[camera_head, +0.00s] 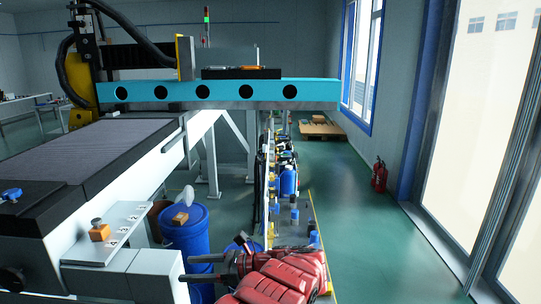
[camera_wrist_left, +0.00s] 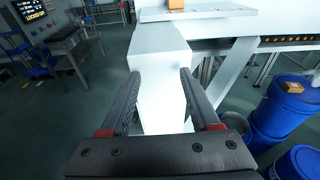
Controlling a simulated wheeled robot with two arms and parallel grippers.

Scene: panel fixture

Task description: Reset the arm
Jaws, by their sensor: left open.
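My left arm (camera_head: 290,275) is red and comes in at the bottom middle of the head view. Its dark left gripper (camera_head: 192,268) points left, towards the end of a white machine beam (camera_head: 150,272). In the left wrist view the gripper (camera_wrist_left: 159,74) is open, with its two black fingers apart. The white beam (camera_wrist_left: 160,55) shows between and beyond the fingers; I cannot tell whether they touch it. I see nothing held. My right gripper is not in view.
An orange block (camera_head: 99,231) sits on a white plate (camera_head: 110,245). A red extinguisher (camera_head: 380,175) stands by the right wall. The green floor (camera_head: 375,250) right of my arm is clear.

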